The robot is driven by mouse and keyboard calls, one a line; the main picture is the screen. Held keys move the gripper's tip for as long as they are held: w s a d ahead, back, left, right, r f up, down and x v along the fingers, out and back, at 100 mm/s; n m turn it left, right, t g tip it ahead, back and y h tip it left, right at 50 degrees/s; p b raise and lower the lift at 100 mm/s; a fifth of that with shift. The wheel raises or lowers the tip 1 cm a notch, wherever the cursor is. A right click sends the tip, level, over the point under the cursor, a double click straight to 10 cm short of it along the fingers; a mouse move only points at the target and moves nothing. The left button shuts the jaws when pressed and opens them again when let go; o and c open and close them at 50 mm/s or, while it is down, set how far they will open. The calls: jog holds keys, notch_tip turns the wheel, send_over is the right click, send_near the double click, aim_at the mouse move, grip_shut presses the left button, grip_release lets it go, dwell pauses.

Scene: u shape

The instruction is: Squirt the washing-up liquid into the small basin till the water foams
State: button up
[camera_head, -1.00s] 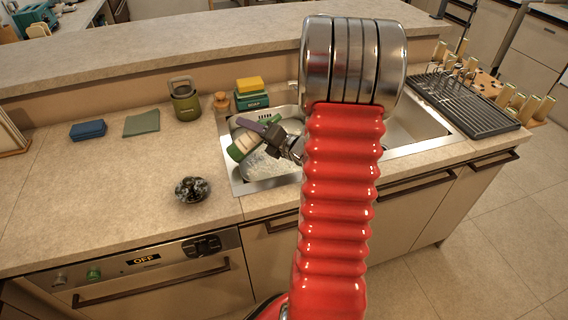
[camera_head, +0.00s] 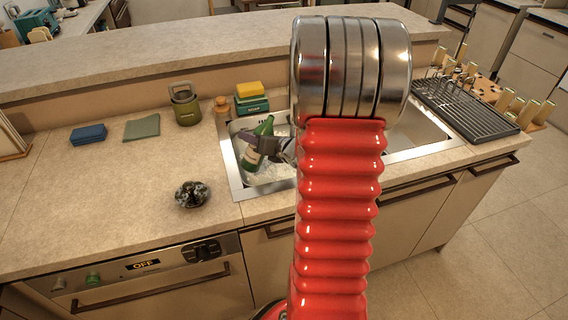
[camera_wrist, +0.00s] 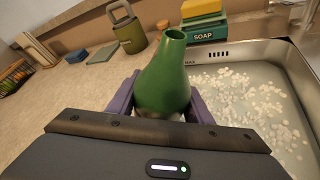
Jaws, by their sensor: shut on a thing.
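No stream from the bottle shows. My arm hides part of the sink in the head view.
Behind the basin stand a soap box (camera_head: 252,104) with a yellow sponge (camera_head: 249,90) and a green canister (camera_head: 186,106). A dark wire scourer (camera_head: 192,194) lies left of the basin. A drying rack (camera_head: 462,105) stands right. The front left counter is clear.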

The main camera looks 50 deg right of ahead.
notch_tip(320, 180, down, 6)
jog(key=n+g+h+b, duration=0.1)
jog(key=n+h+b, duration=0.1)
jog(key=n+b, duration=0.1)
jog(key=shift+a+n+b, duration=0.3)
jog(key=shift+b, duration=0.25)
dwell(0.4)
jog(key=shift+w+f, duration=0.1)
notch_tip(320, 180, up, 5)
jog(key=shift+r, duration=0.1)
dwell(0.8)
dwell(1.7)
